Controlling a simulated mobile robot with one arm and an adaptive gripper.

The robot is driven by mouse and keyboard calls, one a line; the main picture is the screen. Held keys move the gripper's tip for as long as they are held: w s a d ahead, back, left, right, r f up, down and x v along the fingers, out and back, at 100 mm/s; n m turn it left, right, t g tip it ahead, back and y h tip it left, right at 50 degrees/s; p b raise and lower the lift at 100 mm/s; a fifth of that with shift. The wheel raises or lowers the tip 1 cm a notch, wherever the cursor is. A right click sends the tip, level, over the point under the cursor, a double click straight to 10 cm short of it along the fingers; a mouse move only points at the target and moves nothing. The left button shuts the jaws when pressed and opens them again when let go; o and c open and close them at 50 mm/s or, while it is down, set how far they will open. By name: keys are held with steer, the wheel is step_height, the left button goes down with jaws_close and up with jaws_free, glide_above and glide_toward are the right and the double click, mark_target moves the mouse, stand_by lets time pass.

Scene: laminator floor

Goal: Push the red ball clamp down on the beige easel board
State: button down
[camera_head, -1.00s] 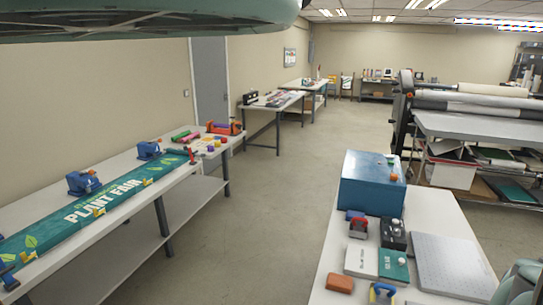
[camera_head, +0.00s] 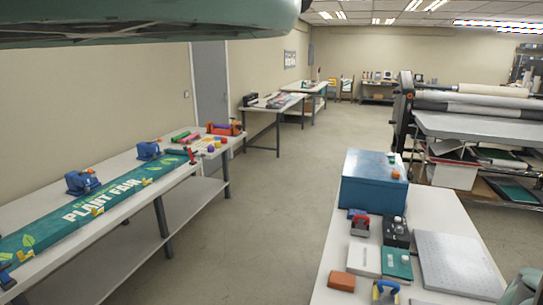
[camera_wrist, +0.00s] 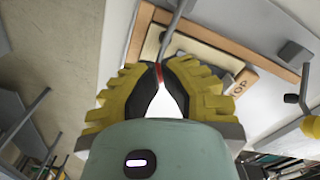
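In the wrist view, my gripper (camera_wrist: 161,68) has its two yellow-padded fingers brought together at the tips. A small red piece (camera_wrist: 158,73), likely part of the red ball clamp, shows in the narrow gap at the fingertips. I cannot tell whether the fingers grip it or only touch it. A grey metal rod (camera_wrist: 176,22) runs upward in the picture from just beyond the tips. The beige easel board (camera_wrist: 190,44) with a wooden edge lies behind the fingertips, partly hidden by them. The board and clamp are not seen in the head view.
A tan block marked "OP" (camera_wrist: 243,82) lies beside the board. In the head view, a blue box (camera_head: 375,181) and small tools stand on the right table (camera_head: 440,212).

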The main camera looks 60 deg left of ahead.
steer(key=shift+w+d+r, duration=0.1)
steer(key=shift+w+r, duration=0.05)
steer(key=shift+w, duration=0.05)
steer(key=shift+r, duration=0.25)
step_height(320, 180, up, 8)
steer(key=p, duration=0.7)
steer(key=shift+f, duration=0.2)
steer(key=shift+w+d, duration=0.1)
